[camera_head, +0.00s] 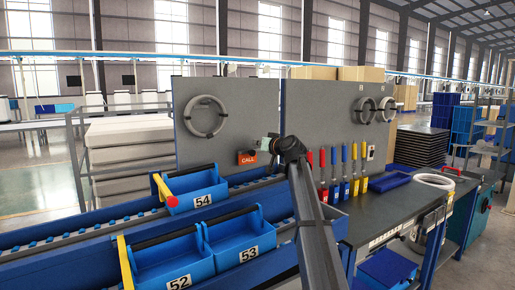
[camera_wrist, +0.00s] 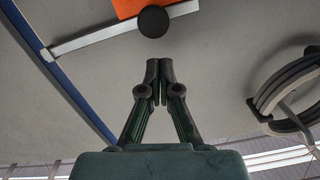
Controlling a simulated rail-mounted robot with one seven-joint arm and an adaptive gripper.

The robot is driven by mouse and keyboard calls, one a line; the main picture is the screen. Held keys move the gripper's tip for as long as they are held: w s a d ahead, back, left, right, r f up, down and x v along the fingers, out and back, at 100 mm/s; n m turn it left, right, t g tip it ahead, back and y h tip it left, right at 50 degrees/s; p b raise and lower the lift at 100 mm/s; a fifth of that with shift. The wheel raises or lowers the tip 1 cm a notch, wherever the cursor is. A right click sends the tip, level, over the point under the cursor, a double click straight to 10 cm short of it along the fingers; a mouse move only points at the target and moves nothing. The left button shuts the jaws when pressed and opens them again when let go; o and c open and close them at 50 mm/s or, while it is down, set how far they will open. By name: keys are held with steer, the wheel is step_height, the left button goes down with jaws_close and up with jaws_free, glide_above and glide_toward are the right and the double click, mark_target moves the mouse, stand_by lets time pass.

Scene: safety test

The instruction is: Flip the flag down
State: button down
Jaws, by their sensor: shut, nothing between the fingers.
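The flag is an orange plate marked CALL (camera_head: 247,157) on the grey pegboard in the head view. In the wrist view its orange face (camera_wrist: 130,8) is cut off by the top edge. A pale bar (camera_wrist: 95,38) runs along the flag's edge, and a round black knob (camera_wrist: 153,21) lies over the bar. My gripper (camera_head: 262,145) is just right of the flag in the head view. In the wrist view my gripper (camera_wrist: 158,64) is shut and empty, with its fingertips pointing at the knob. A small gap shows between tips and knob.
Coiled cables hang on the board (camera_head: 205,117), and one shows at right in the wrist view (camera_wrist: 290,90). Blue bins (camera_head: 195,190) sit on the roller rack below the board. Screwdrivers with red, blue and yellow handles (camera_head: 345,170) stand right of my arm.

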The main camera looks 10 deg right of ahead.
steer(key=r+v, duration=0.1)
steer(key=v, duration=0.9)
steer(key=shift+d+r, duration=0.25)
steer(key=shift+r, duration=0.15)
